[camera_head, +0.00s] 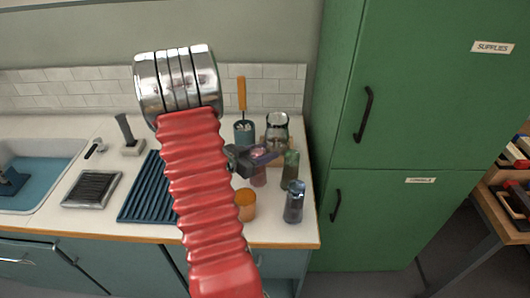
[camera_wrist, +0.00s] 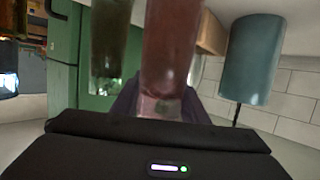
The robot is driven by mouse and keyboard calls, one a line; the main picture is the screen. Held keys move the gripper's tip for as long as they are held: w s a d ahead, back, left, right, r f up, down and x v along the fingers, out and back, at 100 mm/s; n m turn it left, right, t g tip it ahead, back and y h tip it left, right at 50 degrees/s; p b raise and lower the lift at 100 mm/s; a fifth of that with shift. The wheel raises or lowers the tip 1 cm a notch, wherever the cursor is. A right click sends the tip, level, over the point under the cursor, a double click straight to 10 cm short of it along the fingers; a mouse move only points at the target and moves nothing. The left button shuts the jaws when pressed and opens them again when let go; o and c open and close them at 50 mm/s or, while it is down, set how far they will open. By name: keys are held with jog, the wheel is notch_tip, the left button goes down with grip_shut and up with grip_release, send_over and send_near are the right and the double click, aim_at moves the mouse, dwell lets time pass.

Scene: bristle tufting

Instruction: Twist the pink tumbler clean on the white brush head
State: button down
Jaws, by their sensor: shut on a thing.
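The pink tumbler (camera_head: 259,176) shows below my gripper (camera_head: 258,156) in the head view, among other vessels at the right end of the counter. In the wrist view the pink tumbler (camera_wrist: 172,45) fills the middle, with its near end between the purple fingers of my gripper (camera_wrist: 165,105). My gripper is shut on it. I cannot tell whether its base touches the counter. I cannot surely pick out the white brush head; a dark upright piece on a white block (camera_head: 131,148) stands behind the ribbed mat.
A dark green tumbler (camera_head: 290,168) stands close beside the pink one, with a grey-blue glass (camera_head: 294,203) and an orange cup (camera_head: 245,204) in front. A teal cup (camera_head: 244,133) with an orange-handled tool and a clear jar (camera_head: 277,128) stand behind. A blue ribbed mat (camera_head: 145,195) lies left.

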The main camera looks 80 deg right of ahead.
jog(key=shift+f, duration=0.1)
jog(key=c, duration=1)
grip_release()
jog(key=shift+c, duration=0.2)
jog(key=shift+f, duration=0.1)
jog(key=shift+w+a, duration=0.1)
jog(key=v, duration=1.3)
jog(key=shift+a, duration=0.25)
jog(key=shift+w, duration=0.25)
